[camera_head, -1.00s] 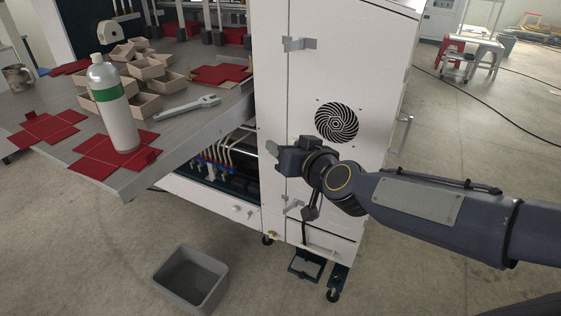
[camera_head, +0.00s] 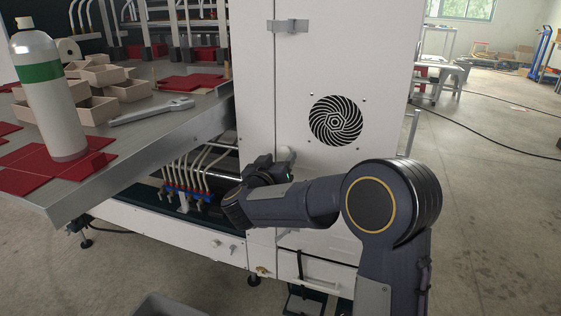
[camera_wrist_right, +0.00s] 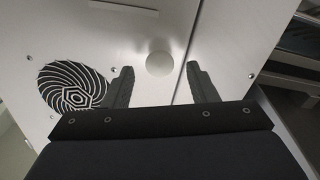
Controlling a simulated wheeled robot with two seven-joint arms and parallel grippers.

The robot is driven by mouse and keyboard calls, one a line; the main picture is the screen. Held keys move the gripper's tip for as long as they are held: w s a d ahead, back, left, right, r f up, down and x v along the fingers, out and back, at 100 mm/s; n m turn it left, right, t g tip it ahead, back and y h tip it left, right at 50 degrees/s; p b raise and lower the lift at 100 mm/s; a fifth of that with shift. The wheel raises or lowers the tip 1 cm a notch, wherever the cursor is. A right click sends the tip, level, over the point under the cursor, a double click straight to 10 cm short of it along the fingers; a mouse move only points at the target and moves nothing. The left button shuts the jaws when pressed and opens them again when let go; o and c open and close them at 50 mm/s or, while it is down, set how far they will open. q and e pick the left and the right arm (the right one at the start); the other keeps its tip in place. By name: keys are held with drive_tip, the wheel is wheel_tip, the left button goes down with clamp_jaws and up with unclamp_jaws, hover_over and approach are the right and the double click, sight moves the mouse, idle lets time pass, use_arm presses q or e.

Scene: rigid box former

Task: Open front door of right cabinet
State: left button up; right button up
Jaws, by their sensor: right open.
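The white right cabinet (camera_head: 340,65) stands at the centre with its front door shut. The door has a round black vent (camera_head: 336,121) and a small round pale knob (camera_head: 286,153). My right gripper (camera_head: 272,164) is at the cabinet front beside the knob, partly hidden by its own wrist. In the right wrist view, the open fingers (camera_wrist_right: 160,68) stand on either side of the knob (camera_wrist_right: 159,64), with a gap on each side. A vertical door seam runs just right of the knob there. My left gripper is not in view.
A grey table (camera_head: 130,160) at left holds a bottle (camera_head: 45,95), a wrench (camera_head: 153,110), small boxes and red sheets. Hoses (camera_head: 200,170) hang below it. A grey bin (camera_head: 165,308) is on the floor. Open floor lies to the right.

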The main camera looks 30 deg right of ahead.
drive_tip(key=shift+x, duration=1.05)
drive_tip(key=shift+c, duration=0.4)
clamp_jaws()
